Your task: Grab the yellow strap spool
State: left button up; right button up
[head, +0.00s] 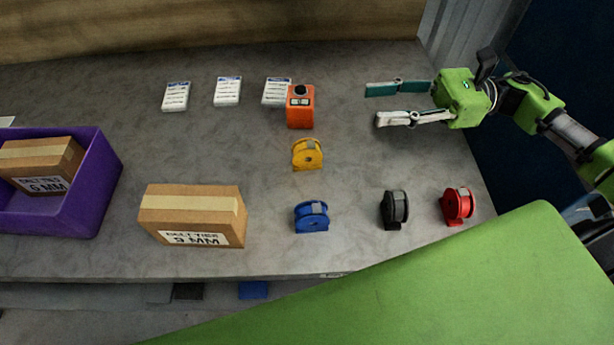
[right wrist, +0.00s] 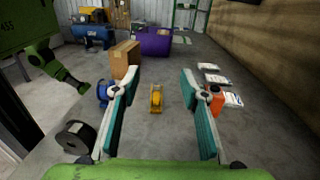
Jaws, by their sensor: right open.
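The yellow strap spool (head: 307,154) stands on the grey table near its middle, just below the orange device in the head view. My right gripper (head: 371,105) is open and empty, up and to the right of the spool, with its fingers pointing left. In the right wrist view the yellow spool (right wrist: 156,98) lies ahead, between the two open fingers (right wrist: 160,80) in the picture and apart from them. My left gripper is not in view.
An orange device (head: 300,107) stands close behind the spool. Blue (head: 312,217), black (head: 394,210) and red (head: 458,205) spools stand nearer the front edge. A cardboard box (head: 193,214) and a purple bin (head: 97,185) are at left. White cards (head: 228,91) lie behind.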

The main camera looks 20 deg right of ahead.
jog(key=b, duration=0.7)
send_near(316, 145)
jog(key=shift+s+d+f, duration=0.1)
jog(key=shift+d, duration=0.4)
jog(key=shift+s+d+f, duration=0.1)
jog(key=shift+d+f, duration=0.05)
jog(key=shift+d, duration=0.4)
jog(key=shift+f+b, duration=0.25)
jog(key=shift+b, duration=0.2)
jog(key=shift+a, duration=0.15)
jog(key=a, duration=0.3)
jog(key=w+a, duration=0.1)
jog(key=a, duration=0.4)
jog(key=shift+w+a+r+p, duration=0.2)
jog(key=shift+w+a+p, duration=0.15)
jog(key=shift+p, duration=0.05)
jog(key=a, duration=0.3)
jog(key=shift+w+a+r+p, duration=0.3)
jog(key=shift+w+a+p, duration=0.05)
jog(key=shift+w+a+f, duration=0.1)
jog(key=shift+a, duration=0.4)
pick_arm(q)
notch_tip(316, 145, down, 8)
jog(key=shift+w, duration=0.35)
pick_arm(e)
grip_shut()
